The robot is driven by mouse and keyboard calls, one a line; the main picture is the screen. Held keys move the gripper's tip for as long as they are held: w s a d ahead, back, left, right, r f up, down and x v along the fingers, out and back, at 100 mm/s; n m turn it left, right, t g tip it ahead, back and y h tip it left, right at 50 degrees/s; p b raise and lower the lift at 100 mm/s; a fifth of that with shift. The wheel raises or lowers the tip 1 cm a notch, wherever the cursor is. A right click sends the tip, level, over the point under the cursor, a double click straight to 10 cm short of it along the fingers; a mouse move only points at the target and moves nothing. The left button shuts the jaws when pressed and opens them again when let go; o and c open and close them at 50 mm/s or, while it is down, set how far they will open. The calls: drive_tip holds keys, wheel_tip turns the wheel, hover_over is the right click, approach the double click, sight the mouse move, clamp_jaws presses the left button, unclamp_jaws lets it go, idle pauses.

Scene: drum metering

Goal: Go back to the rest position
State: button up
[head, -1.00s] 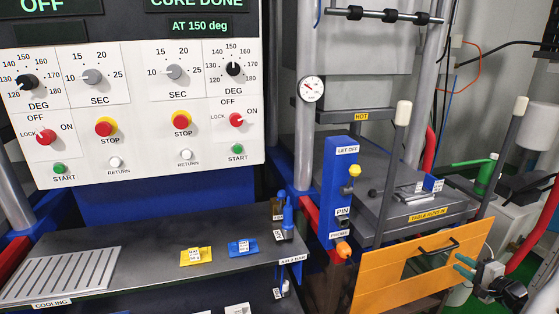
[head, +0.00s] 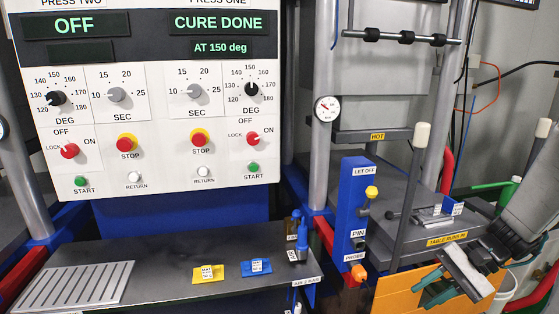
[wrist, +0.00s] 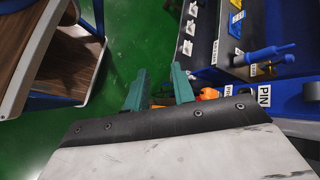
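My gripper (head: 428,284) is at the lower right of the head view, with its teal fingers apart and nothing visible held between them. It is in front of the orange panel (head: 392,300) and hides much of it. In the wrist view my gripper (wrist: 160,88) also shows two separate teal fingers, above the green floor (wrist: 120,45). The control panel (head: 165,150) reads OFF on the left and CURE DONE, AT 150 deg on the right.
A blue post (head: 352,215) with a yellow knob and an orange probe stands left of my gripper. The dark shelf (head: 160,260) holds a yellow tag (head: 208,273) and a blue tag (head: 256,266). A brown-topped bench (wrist: 75,60) is at the wrist view's left.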

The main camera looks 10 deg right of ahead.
drive_tip(key=s+a+r+n+h, duration=0.9)
drive_tip(key=s+a+r+n, duration=0.1)
drive_tip(key=a+r, duration=0.3)
drive_tip(key=shift+s+r+n+h, duration=0.3)
drive_tip(key=shift+s+r+n, duration=0.1)
drive_tip(key=shift+r, duration=0.2)
idle(1.4)
